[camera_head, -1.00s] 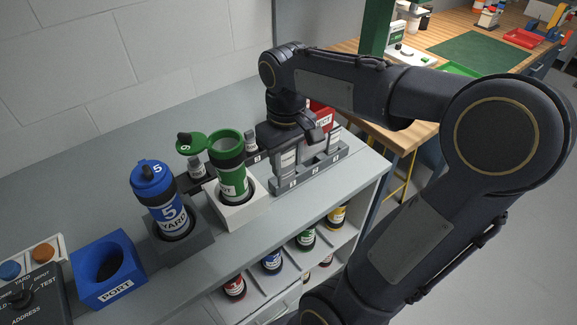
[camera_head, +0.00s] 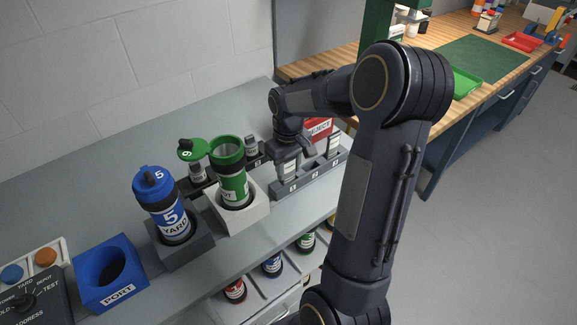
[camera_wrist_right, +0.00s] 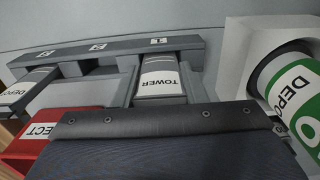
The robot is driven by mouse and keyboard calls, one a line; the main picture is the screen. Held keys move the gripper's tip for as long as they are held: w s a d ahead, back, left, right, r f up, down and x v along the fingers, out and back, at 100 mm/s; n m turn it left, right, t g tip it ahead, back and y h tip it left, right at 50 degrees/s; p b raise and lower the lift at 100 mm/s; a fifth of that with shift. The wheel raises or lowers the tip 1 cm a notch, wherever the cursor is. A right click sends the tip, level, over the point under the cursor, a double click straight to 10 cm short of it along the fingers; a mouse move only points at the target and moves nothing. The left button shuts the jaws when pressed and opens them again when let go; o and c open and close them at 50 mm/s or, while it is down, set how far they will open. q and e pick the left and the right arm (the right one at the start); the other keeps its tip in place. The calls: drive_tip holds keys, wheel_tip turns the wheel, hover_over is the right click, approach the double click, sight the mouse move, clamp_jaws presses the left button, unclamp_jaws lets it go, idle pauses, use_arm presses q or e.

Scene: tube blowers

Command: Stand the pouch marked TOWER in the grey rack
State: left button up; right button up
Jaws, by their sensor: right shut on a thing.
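The pouch marked TOWER (camera_wrist_right: 161,80) is grey with a white label. In the right wrist view it is at the slot numbered 1 of the grey rack (camera_wrist_right: 110,50). In the head view the pouch (camera_head: 287,170) stands about upright at the near-left end of the grey rack (camera_head: 310,178). My right gripper (camera_head: 289,150) is above the rack, shut on the top of this pouch. Its fingertips are largely hidden, and I cannot tell whether the pouch's bottom rests in the slot. Another pouch (camera_head: 334,146) stands at the rack's far end. My left gripper is out of view.
A green open-lidded tube (camera_head: 230,180) in a white block (camera_head: 250,212) stands just left of the rack. A blue YARD tube (camera_head: 160,195) and a blue PORT block (camera_head: 110,272) are farther left. A red REJECT box (camera_head: 319,127) is behind the rack.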

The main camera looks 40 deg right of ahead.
drive_tip(key=shift+f, duration=0.15)
drive_tip(key=o, duration=1.1)
wheel_tip(320, 180, up, 12)
drive_tip(key=shift+r, duration=0.2)
drive_tip(key=s+a+f+t+y, duration=0.1)
drive_tip(key=s+a+t, duration=0.1)
drive_tip(key=s+a, duration=0.3)
drive_tip(key=s+a+f+t+y, duration=0.1)
drive_tip(key=s+a, duration=0.5)
drive_tip(key=a, duration=0.2)
drive_tip(key=s+a+f+t+y, duration=0.1)
drive_tip(key=s+a+t, duration=0.1)
drive_tip(key=s+a, duration=0.3)
drive_tip(key=shift+s+a+m+t+y, duration=0.15)
drive_tip(key=shift+a+y, duration=0.05)
drive_tip(key=shift+a, duration=0.3)
drive_tip(key=shift+s+a+m+t+y, duration=0.1)
drive_tip(key=shift+a+m+t+y, duration=0.1)
drive_tip(key=shift+a, duration=0.25)
